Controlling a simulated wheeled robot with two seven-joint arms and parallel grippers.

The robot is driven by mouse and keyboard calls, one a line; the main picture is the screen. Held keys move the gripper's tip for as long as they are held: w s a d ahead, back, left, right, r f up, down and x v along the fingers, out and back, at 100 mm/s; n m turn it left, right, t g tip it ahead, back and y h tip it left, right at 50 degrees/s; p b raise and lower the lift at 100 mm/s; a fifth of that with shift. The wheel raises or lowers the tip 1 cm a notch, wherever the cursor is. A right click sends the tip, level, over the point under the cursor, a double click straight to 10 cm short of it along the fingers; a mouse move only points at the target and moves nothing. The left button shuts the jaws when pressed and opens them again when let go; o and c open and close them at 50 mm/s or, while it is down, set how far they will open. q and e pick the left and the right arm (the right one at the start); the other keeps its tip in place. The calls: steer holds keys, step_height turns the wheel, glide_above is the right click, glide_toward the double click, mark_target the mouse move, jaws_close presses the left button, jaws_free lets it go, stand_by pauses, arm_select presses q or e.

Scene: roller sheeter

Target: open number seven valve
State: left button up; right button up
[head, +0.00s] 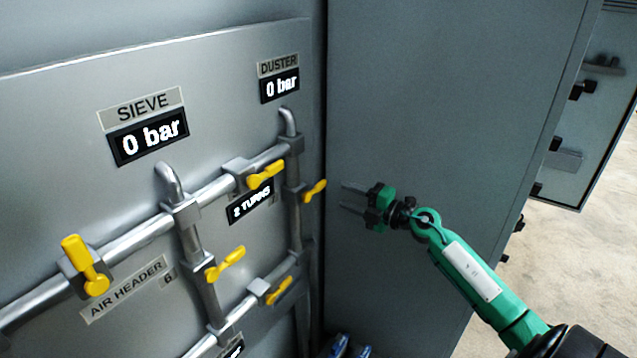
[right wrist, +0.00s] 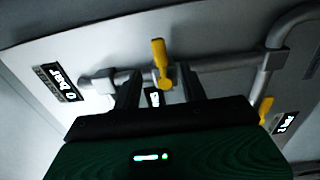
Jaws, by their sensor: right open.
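Several yellow valve handles sit on grey pipes on the panel. One is at the left (head: 85,265), one at the upper middle (head: 265,177), one on the right vertical pipe (head: 315,190), and two lower (head: 225,263) (head: 279,290). In the right wrist view a yellow handle (right wrist: 160,62) appears between the open fingers (right wrist: 160,82). My left gripper is out of view.
The "SIEVE" display (head: 149,136) and "DUSTER" display (head: 280,86) both read 0 bar. A "2 TURNS" plate (head: 251,207) sits behind the pipes. A flat grey cabinet wall (head: 440,90) stands right of the panel. Open floor (head: 580,270) lies at the right.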

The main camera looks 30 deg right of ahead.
mark_target(323, 187)
steer(key=p+x, duration=0.2)
steer(key=x, duration=0.5)
steer(key=shift+w+r, duration=0.15)
steer(key=shift+x, duration=1)
steer(key=shift+c, duration=0.4)
jaws_close()
